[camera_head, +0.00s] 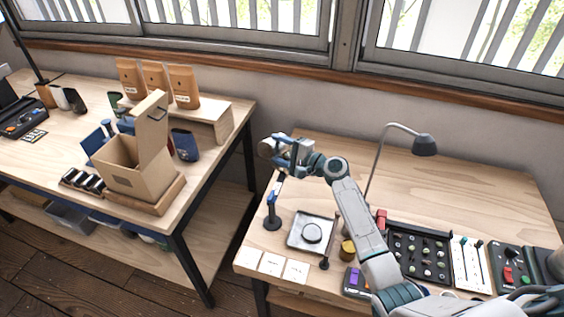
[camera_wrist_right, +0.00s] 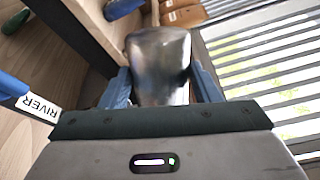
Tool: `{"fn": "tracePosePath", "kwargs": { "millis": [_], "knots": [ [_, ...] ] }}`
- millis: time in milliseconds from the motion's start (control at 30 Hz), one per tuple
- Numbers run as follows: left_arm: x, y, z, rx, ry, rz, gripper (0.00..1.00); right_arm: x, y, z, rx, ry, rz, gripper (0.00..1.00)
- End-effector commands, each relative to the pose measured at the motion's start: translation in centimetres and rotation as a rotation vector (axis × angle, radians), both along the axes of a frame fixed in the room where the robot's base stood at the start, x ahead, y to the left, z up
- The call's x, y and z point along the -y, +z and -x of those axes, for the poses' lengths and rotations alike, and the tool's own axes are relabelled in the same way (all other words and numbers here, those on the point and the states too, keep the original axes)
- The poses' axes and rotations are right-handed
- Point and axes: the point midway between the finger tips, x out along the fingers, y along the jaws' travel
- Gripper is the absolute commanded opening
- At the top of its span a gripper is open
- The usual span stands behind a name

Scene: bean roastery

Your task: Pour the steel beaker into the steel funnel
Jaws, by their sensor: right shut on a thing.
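The steel beaker (camera_wrist_right: 158,55) is a shiny metal vessel between the blue fingers of my right gripper (camera_wrist_right: 165,88) in the right wrist view. In the head view my right gripper (camera_head: 287,149) is shut on the beaker (camera_head: 267,148), high above the left side of the right table. The beaker looks tilted to the left there, but its mouth and contents cannot be made out. Below it stands a dark post with a blue part (camera_head: 272,205). I cannot make out the steel funnel; the gripper may hide it. My left gripper is not in view.
The right table (camera_head: 480,190) holds a square tray (camera_head: 296,238) with a round disc, a lamp (camera_head: 424,146), and panels at the right. The left table has an open cardboard box (camera_head: 120,170) and brown bags (camera_head: 157,82). A gap separates the tables.

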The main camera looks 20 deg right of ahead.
Motion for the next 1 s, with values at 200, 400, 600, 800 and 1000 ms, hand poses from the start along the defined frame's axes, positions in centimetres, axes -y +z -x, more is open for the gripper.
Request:
{"fn": "tracePosePath", "kwargs": {
  "millis": [200,400,600,800,1000],
  "knots": [
    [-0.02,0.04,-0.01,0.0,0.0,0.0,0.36,-0.01,0.09,-0.01,0.001,0.0,-0.001,0.27],
    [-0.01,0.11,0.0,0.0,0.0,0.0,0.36,0.05,0.1,-0.05,-0.008,0.0,-0.01,0.27],
    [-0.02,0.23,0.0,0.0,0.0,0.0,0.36,0.09,0.18,-0.08,-0.013,0.0,-0.019,0.27],
    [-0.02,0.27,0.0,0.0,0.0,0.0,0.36,0.13,0.19,-0.11,-0.019,-0.001,-0.027,0.27],
    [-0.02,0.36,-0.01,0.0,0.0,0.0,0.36,0.19,0.23,-0.16,-0.028,0.0,-0.037,0.27]
  ]
}}
